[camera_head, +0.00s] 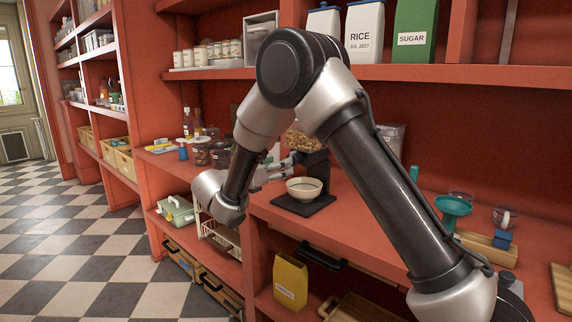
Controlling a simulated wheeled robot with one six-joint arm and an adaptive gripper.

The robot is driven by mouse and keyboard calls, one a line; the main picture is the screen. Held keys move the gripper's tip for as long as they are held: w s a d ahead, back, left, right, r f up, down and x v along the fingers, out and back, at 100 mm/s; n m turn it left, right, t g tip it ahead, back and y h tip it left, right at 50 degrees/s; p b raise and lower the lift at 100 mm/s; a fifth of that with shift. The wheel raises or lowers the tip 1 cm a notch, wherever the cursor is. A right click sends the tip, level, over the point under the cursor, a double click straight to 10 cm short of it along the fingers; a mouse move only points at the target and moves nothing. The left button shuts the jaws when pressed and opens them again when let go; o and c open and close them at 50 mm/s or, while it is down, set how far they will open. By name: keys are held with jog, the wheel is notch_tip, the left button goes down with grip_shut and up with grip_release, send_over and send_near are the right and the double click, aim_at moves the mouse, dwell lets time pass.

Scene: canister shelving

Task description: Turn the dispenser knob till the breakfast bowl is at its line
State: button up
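The breakfast bowl (304,190), small and cream-coloured, sits upright on the dark base (303,206) of the dispenser on the counter. Its contents and its line are too small to make out. The dispenser's dark body (314,165) rises behind the bowl, with a clear hopper of brownish cereal (305,139) above, partly hidden by my arm. My gripper (290,162) is at the dispenser's left side, just above and left of the bowl, fingers pointing right. The knob is not clearly visible, so I cannot tell whether the fingers touch it or how far apart they are.
Jars (202,152) and bottles stand left on the counter. A teal funnel (453,207), a mug (503,217) and a wooden box (486,247) stand right. The shelf above holds a rice canister (364,32) and a sugar canister (414,30). The checkered floor is clear at left.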

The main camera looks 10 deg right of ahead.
aim_at(294, 159)
jog(key=x, duration=0.6)
jog(key=shift+a, duration=0.1)
jog(key=c, duration=1)
jog(key=shift+m, duration=0.3)
